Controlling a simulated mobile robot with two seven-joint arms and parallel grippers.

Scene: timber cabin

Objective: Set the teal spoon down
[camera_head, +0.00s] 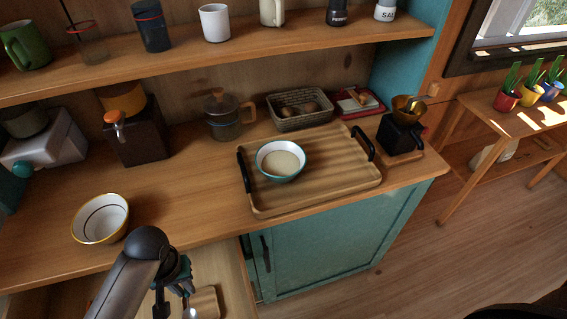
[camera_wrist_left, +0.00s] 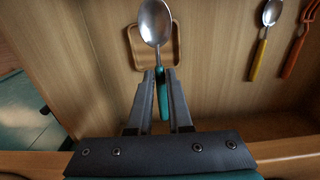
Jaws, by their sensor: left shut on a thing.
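The teal spoon (camera_wrist_left: 163,97) has a metal bowl and a teal handle. In the left wrist view, my left gripper (camera_wrist_left: 158,78) is shut on its handle, with the bowl pointing away beyond the fingertips. In the head view my left gripper (camera_head: 174,287) is over the open drawer below the counter, and the spoon's metal end (camera_head: 190,312) shows at the bottom edge. A small square wooden tray (camera_wrist_left: 138,62) lies in the drawer behind the spoon. I cannot tell whether the spoon touches it. My right gripper is not in view.
A yellow-handled spoon (camera_wrist_left: 260,58) and an orange utensil (camera_wrist_left: 294,55) lie in the drawer to the right. On the counter are a yellow-rimmed bowl (camera_head: 101,218) and a wooden tray (camera_head: 318,199) bearing a teal-rimmed bowl (camera_head: 281,161).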

